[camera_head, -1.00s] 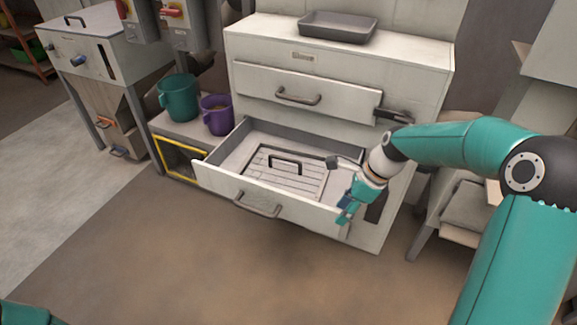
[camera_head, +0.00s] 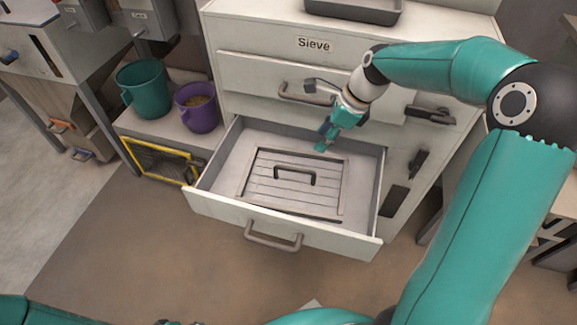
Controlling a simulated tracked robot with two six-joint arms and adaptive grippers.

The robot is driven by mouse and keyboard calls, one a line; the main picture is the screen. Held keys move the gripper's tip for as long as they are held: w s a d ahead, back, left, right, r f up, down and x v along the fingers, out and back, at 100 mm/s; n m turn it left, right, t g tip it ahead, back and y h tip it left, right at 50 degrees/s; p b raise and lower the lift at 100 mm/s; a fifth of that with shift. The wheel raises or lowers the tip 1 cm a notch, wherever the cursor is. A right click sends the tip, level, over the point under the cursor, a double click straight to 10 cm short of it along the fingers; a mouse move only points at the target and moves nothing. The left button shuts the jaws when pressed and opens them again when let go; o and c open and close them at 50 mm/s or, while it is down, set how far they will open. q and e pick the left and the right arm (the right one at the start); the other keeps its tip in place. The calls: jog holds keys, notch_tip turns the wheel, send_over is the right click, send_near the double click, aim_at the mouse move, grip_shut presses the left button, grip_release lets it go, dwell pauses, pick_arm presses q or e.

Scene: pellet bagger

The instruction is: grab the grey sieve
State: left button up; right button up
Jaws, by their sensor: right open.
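The grey sieve (camera_head: 260,187) lies flat in the open lower drawer (camera_head: 222,205) of the white cabinet. It has a slatted face and a dark handle (camera_head: 295,175) standing up at its middle. My right gripper (camera_head: 325,140) is open and empty. It hangs above the back right part of the drawer, beyond the sieve's handle and apart from it. My left arm shows only in part at the bottom edge, and its gripper cannot be made out.
The cabinet (camera_head: 235,107) has a shut upper drawer with a handle, and a label reading "Sieve". A dark tray (camera_head: 352,10) sits on top. A green bucket (camera_head: 146,92) and a purple jug (camera_head: 199,112) stand on a low shelf at left. Floor in front is clear.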

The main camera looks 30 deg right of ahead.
jog(key=b, duration=0.3)
send_near(295, 170)
jog(key=x, duration=0.2)
jog(key=d+x, duration=0.1)
jog(key=x, duration=0.2)
jog(key=shift+w+f, duration=0.2)
jog(key=shift+f, duration=0.05)
jog(key=shift+a+b+x, duration=0.15)
jog(key=shift+b+x, duration=0.15)
jog(key=shift+x, duration=1.05)
jog(key=shift+a+b+x, duration=0.15)
jog(key=shift+b+x, duration=0.1)
jog(key=shift+x, duration=1.1)
jog(key=shift+r, duration=0.1)
jog(key=shift+f, duration=0.25)
grip_shut()
jog(key=shift+w, duration=0.1)
